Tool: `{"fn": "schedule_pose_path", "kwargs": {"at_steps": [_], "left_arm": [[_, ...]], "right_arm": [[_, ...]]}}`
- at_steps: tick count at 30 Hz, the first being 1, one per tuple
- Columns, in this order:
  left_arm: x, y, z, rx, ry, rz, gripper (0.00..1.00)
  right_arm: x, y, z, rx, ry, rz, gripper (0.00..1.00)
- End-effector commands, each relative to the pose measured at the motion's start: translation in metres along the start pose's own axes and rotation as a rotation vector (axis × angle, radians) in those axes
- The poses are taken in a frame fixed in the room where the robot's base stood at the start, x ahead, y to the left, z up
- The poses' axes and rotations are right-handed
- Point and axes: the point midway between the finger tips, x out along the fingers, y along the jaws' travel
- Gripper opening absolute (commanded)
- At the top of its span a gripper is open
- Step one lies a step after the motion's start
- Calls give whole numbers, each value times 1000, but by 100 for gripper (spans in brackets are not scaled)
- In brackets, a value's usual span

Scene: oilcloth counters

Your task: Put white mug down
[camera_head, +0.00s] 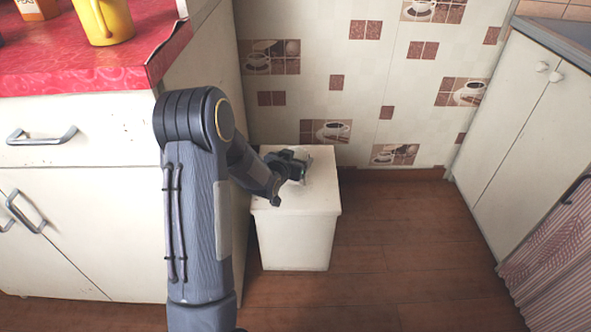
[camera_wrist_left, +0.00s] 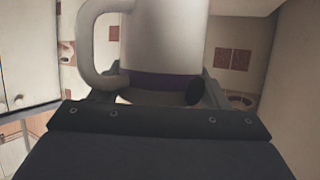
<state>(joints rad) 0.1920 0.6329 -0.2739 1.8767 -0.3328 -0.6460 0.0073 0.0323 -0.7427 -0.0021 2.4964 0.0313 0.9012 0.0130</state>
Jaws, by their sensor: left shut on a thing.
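The white mug (camera_wrist_left: 168,40) fills the upper middle of the left wrist view, with its handle on the left side and a dark purple band on its body. My left gripper (camera_wrist_left: 158,92) is shut on it, a finger on either side. In the head view my left gripper (camera_head: 289,170) is over the top of a white box-like bin or stool (camera_head: 295,238). There the mug is hard to tell apart from the white top, and I cannot tell whether it touches it. My right gripper is not in view.
A counter with a red oilcloth (camera_head: 62,62) stands at the left, with a yellow mug (camera_head: 108,20) and an orange container (camera_head: 36,8) on it. A tiled wall (camera_head: 345,60) is behind the bin. White cabinets (camera_head: 515,130) stand at the right. The wooden floor (camera_head: 410,250) between is clear.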

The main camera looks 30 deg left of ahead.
Motion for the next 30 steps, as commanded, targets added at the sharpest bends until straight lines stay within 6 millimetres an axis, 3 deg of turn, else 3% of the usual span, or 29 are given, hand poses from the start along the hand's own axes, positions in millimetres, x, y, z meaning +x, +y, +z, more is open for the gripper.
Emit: {"fn": "schedule_pose_path", "kwargs": {"at_steps": [8,20,21,25,30], "left_arm": [[20,0,33,2,2,1,38],[21,0,36,1,3,1,38],[21,0,35,1,1,0,73],[20,0,35,1,0,0,90],[20,0,35,1,0,0,91]], "right_arm": [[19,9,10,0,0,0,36],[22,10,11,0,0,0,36],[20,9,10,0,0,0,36],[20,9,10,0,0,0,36],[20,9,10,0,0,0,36]]}}
